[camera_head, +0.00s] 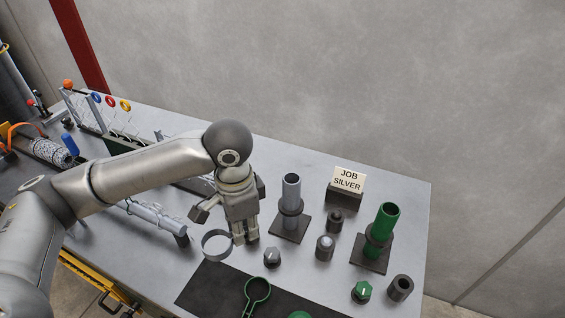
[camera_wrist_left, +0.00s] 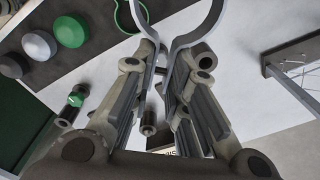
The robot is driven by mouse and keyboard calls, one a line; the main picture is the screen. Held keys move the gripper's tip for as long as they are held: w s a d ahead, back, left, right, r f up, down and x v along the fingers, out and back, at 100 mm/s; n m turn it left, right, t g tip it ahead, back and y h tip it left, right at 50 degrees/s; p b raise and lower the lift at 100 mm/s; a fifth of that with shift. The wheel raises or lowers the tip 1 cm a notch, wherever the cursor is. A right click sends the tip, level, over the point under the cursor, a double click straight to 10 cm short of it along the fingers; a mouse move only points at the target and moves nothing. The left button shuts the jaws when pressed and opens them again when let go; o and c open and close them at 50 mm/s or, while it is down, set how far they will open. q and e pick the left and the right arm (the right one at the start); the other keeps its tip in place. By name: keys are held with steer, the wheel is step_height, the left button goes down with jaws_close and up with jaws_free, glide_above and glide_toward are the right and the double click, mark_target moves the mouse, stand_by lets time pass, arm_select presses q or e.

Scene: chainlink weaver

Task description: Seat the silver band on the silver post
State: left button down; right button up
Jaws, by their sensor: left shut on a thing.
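The silver band (camera_head: 217,244), an open loop, is held at its ends by my left gripper (camera_head: 244,238), which is shut on it above the bench by the dark mat. In the left wrist view the band (camera_wrist_left: 211,25) curves out from between the fingertips of my left gripper (camera_wrist_left: 164,62). The silver post (camera_head: 291,188) stands upright on a dark square base to the right of the gripper, with a dark collar around its lower part. The band is apart from the post. My right gripper is not in view.
A green post (camera_head: 384,222) stands to the right, near the JOB SILVER sign (camera_head: 348,180). A silver knob (camera_head: 272,257), a green knob (camera_head: 361,291) and dark cylinders stand in front. A green band (camera_head: 257,291) lies on the dark mat (camera_head: 207,287). A rack (camera_head: 92,112) stands far left.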

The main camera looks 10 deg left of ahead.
arm_select(q)
steer(key=m, duration=0.1)
steer(key=w+r+m+p, duration=0.1)
steer(key=shift+w+d+m, duration=0.15)
steer(key=shift+d+m, duration=0.15)
steer(key=shift+m, duration=0.1)
steer(key=w+d+r+m+p, duration=0.2)
steer(key=w+m+p, duration=0.2)
steer(key=m, duration=0.8)
steer(key=w+d+r+m+p, duration=0.3)
steer(key=w+m+p, duration=0.2)
steer(key=m, duration=0.8)
steer(key=shift+w+r, duration=0.25)
steer(key=shift+w, duration=0.35)
